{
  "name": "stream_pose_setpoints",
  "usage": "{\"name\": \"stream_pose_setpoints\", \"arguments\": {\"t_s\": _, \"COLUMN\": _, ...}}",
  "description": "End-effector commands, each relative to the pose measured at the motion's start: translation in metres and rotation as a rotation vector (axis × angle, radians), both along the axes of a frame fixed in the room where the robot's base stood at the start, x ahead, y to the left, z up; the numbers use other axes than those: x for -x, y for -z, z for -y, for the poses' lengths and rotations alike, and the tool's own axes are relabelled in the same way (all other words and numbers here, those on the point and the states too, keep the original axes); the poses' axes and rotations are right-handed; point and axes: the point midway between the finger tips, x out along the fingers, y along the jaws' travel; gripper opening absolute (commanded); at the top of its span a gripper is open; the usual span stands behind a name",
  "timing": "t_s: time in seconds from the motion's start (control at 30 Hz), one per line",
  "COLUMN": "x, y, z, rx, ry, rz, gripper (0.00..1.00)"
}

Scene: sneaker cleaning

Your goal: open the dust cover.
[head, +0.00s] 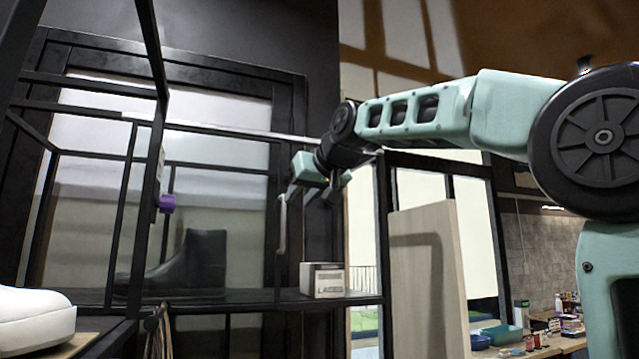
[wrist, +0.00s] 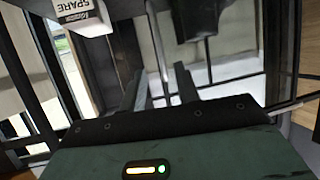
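The dust cover (head: 255,210) appears to be the clear front panel of the black-framed rack. A dark boot (head: 192,262) stands behind it, and its shaft shows at the top of the wrist view (wrist: 197,14). A slim pale upright handle (head: 282,225) is near the panel's right edge. My gripper (head: 313,192) is beside the handle's upper end. In the wrist view its two fingers (wrist: 160,88) are apart, with a thin pale bar, likely the handle, showing between them. I cannot tell whether they touch it.
A white spare-laces box (head: 323,280) sits on the shelf below my gripper, and at the wrist view's top left (wrist: 82,15). A purple item (head: 166,203) is on the rack post. A white shoe (head: 32,318) is at lower left. A wooden panel (head: 428,275) stands at right.

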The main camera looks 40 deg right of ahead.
Motion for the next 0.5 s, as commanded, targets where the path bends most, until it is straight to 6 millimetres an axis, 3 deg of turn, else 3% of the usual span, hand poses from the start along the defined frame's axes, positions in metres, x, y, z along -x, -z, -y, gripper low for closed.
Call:
{"name": "stream_pose_setpoints", "arguments": {"t_s": 0.2, "x": 0.045, "y": -0.018, "z": -0.004, "rx": 0.000, "ry": 0.000, "rz": 0.005, "gripper": 0.32}}
{"name": "stream_pose_setpoints", "arguments": {"t_s": 0.5, "x": 0.073, "y": -0.031, "z": -0.006, "rx": -0.001, "ry": 0.000, "rz": 0.001, "gripper": 0.32}}
